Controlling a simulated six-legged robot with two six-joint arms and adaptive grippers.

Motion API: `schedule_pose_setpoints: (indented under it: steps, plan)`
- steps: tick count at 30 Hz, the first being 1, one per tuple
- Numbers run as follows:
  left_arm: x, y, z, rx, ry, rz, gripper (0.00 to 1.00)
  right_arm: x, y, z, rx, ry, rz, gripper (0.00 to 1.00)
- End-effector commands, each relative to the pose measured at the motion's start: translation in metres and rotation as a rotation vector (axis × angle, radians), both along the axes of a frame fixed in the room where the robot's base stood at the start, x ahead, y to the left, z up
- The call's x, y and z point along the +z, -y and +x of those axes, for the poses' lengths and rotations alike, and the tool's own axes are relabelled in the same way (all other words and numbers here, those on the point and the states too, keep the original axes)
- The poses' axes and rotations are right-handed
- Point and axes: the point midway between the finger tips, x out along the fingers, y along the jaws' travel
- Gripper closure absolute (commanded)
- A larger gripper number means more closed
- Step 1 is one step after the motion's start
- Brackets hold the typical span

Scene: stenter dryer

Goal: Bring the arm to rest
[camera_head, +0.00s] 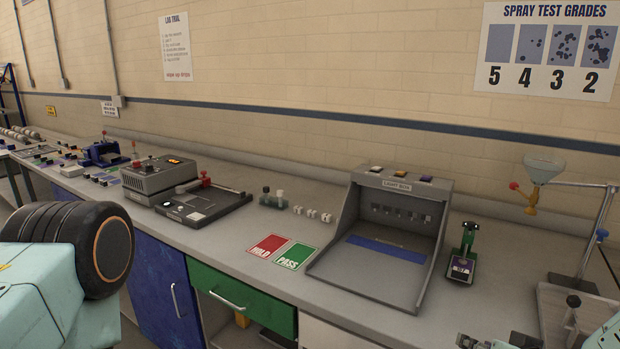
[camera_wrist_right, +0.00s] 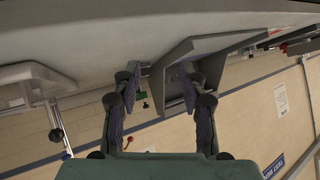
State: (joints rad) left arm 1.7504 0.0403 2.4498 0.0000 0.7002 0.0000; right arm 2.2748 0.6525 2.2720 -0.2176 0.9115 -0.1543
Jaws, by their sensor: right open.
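My right gripper (camera_head: 500,341) shows only in part at the bottom right edge of the head view, in front of the bench. In the right wrist view my right gripper (camera_wrist_right: 158,82) has its two fingers apart with nothing held between them. The wrist picture is upside down, with the bench and the grey light box beyond the fingers. My left gripper is not in view; part of my own body fills the lower left of the head view.
The grey light box (camera_head: 335,262) stands on the bench (camera_head: 236,247). A green and black device (camera_head: 462,255) stands right of it, then a spray stand with a funnel (camera_head: 543,169). Red HOLD (camera_head: 268,245) and green PASS (camera_head: 296,256) cards lie left of the box. A green drawer (camera_head: 238,299) is below.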

Motion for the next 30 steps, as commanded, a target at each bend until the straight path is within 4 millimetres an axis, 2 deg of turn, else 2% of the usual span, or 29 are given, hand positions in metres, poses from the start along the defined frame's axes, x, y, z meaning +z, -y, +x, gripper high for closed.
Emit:
schedule_pose_setpoints:
  steps: [1,5,6,8,12,15,18,21,25,30]
  plan:
    - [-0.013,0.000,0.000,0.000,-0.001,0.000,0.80,-0.034,-0.012,-0.019,0.019,-0.085,0.006,0.58]
    - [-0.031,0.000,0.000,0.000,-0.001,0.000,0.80,-0.100,-0.037,-0.071,0.047,-0.294,0.016,0.58]
    - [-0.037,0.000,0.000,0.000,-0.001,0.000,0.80,-0.119,-0.043,-0.089,0.057,-0.357,0.013,0.58]
    - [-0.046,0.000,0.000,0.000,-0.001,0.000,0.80,-0.146,-0.051,-0.117,0.070,-0.451,0.006,0.58]
    - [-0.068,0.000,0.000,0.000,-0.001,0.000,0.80,-0.205,-0.066,-0.189,0.114,-0.665,-0.038,0.58]
    - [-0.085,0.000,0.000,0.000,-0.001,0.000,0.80,-0.240,-0.073,-0.237,0.164,-0.795,-0.087,0.58]
    - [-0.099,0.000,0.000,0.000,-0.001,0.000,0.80,-0.267,-0.077,-0.276,0.225,-0.885,-0.134,0.58]
    - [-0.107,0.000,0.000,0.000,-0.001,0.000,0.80,-0.282,-0.080,-0.297,0.266,-0.930,-0.158,0.58]
    - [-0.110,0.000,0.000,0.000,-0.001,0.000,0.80,-0.289,-0.081,-0.308,0.278,-0.955,-0.161,0.58]
    - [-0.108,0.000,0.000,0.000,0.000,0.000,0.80,-0.288,-0.081,-0.309,0.277,-0.956,-0.160,0.58]
